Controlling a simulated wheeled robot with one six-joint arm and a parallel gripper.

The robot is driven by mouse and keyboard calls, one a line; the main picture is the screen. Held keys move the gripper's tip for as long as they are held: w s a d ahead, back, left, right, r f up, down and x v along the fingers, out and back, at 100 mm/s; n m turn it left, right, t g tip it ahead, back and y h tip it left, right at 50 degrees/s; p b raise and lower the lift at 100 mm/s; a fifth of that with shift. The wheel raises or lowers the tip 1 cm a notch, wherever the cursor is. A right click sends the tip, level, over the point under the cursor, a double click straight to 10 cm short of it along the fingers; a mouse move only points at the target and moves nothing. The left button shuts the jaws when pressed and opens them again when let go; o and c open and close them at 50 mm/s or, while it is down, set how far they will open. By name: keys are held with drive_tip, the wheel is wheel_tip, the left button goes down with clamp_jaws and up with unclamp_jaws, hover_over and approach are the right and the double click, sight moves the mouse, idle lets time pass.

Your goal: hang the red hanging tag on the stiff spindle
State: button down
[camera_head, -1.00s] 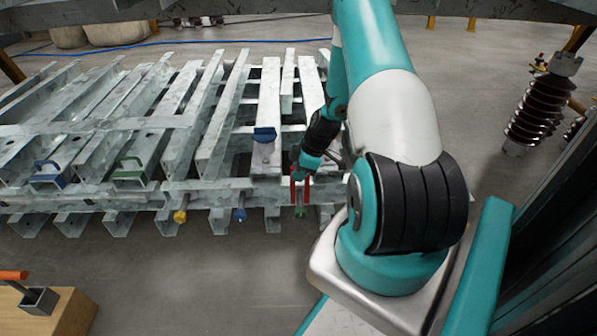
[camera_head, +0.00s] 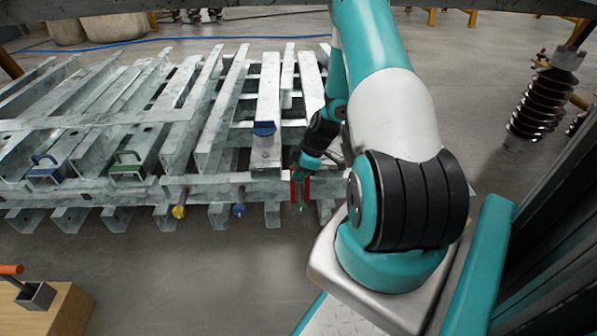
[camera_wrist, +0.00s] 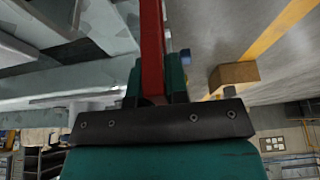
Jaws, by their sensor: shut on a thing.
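The red hanging tag (camera_head: 306,187) hangs upright below my gripper (camera_head: 303,170), at the front edge of the steel rack. In the wrist view, the red tag (camera_wrist: 152,45) is a long bar running up between the teal fingers of my gripper (camera_wrist: 155,75), which are shut on it. A green-tipped spindle (camera_head: 301,209) shows at the tag's lower end; I cannot tell whether it passes through the tag. A blue-tipped spindle (camera_head: 239,210) and a yellow-tipped spindle (camera_head: 179,211) stick out from the rack further left. The frames do not show which spindle is stiff.
A wooden block with an orange-handled lever (camera_head: 40,298) stands at lower left.

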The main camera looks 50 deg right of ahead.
sight(299, 196)
drive_tip(key=shift+f+b, duration=1.95)
drive_tip(key=shift+f, duration=1.2)
drive_tip(key=c, duration=1.1)
unclamp_jaws()
drive_tip(key=shift+o, duration=0.2)
drive_tip(key=p+v, duration=0.8)
drive_tip(key=v, duration=0.9)
drive_tip(key=shift+r+p, duration=0.15)
drive_tip(key=shift+p, duration=0.2)
